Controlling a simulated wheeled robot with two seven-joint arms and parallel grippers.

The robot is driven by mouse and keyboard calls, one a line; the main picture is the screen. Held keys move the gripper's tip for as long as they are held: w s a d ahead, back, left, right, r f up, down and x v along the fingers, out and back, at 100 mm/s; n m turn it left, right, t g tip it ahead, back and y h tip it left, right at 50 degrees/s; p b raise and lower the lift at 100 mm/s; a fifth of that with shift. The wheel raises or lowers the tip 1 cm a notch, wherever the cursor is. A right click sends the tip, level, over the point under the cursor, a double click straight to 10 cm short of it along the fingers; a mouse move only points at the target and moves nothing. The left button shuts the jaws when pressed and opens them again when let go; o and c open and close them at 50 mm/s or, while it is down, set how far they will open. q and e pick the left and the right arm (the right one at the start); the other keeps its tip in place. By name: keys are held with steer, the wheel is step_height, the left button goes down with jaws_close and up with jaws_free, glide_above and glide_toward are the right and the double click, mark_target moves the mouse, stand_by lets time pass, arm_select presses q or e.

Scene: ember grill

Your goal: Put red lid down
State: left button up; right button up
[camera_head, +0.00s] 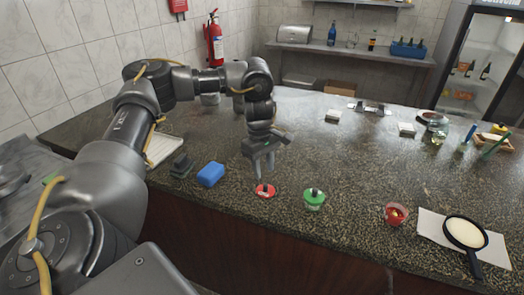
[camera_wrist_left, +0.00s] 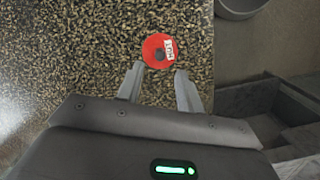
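The red lid (camera_head: 265,191) lies flat on the dark speckled counter near its front edge. In the left wrist view the lid (camera_wrist_left: 155,42) is a red disc with a dark knob in its middle and a white label. My left gripper (camera_head: 262,172) points down just above the lid. In the left wrist view its two fingers (camera_wrist_left: 160,71) are spread apart with nothing between them, and the lid shows just beyond the tips. I cannot tell whether the tips touch it. My right gripper is not in view.
A green-lidded jar (camera_head: 314,203) stands just right of the lid. An open container with red contents (camera_head: 394,217) and a pan (camera_head: 466,233) are farther right. A blue block (camera_head: 210,174) and dark block (camera_head: 181,166) lie to the left.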

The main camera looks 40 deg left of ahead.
arm_select(q)
step_height(320, 180, up, 6)
steer(key=shift+a, duration=0.35)
stand_by(0.4)
